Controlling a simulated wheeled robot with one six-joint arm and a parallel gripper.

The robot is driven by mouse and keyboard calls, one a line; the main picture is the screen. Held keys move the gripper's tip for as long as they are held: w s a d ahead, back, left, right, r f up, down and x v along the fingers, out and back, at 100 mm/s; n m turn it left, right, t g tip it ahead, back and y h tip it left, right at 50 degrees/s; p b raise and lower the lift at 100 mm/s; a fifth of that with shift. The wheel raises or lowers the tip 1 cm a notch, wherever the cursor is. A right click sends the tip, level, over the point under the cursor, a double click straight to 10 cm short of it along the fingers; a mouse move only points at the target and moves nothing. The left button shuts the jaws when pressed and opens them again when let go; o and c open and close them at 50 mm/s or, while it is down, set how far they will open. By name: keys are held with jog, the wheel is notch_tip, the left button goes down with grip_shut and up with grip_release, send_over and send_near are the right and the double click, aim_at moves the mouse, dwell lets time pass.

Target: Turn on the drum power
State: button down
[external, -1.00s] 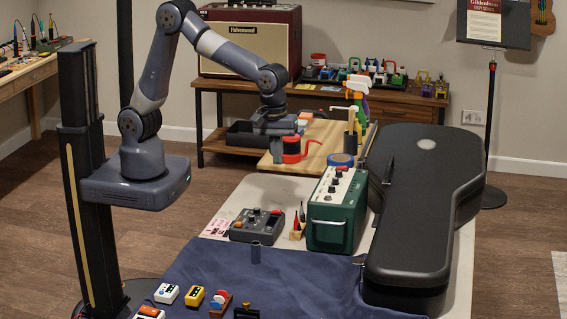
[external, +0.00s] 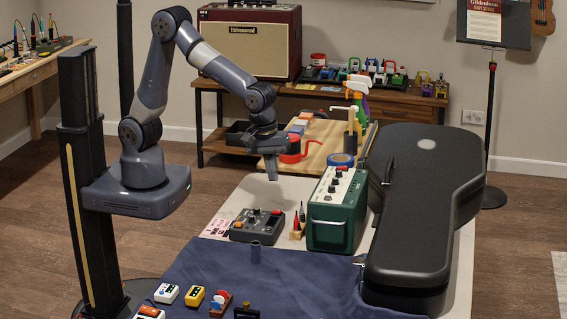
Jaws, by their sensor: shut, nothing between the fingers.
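A dark grey control box (external: 257,226) with knobs and an orange-red part at its far right corner lies on the table's pale mat; it looks like the drum unit, but no label is readable. My gripper (external: 272,174) is shut and empty. It points down in the air above and behind the box, apart from it. The box's power switch is too small to make out.
A green amplifier (external: 337,209) with a handle and knobs stands to the right of the box. A small holder with red-tipped tools (external: 297,228) sits between them. A black guitar case (external: 420,210) fills the right side.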

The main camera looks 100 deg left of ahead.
aim_at(276, 211)
jog(key=shift+s+r, duration=0.1)
jog(key=shift+r, duration=0.6)
jog(key=c, duration=2.2)
grip_release()
jog(key=c, duration=1.7)
grip_release()
jog(key=o, duration=0.3)
jog(key=shift+s+f+m, duration=0.1)
jog(key=shift+s+m, duration=0.1)
jog(key=shift+m, duration=0.7)
jog(key=f+m+t, duration=0.1)
jog(key=f+m, duration=0.2)
jog(key=m, duration=0.2)
jog(key=f+m+b, duration=0.1)
jog(key=f+m, duration=0.3)
jog(key=m, duration=0.1)
jog(key=f+m+t, duration=0.1)
jog(key=f+m, duration=0.2)
jog(key=m, duration=0.3)
jog(key=shift+w+f+t+b, duration=0.3)
jog(key=shift+w+f+b, duration=0.05)
jog(key=shift+b, duration=0.05)
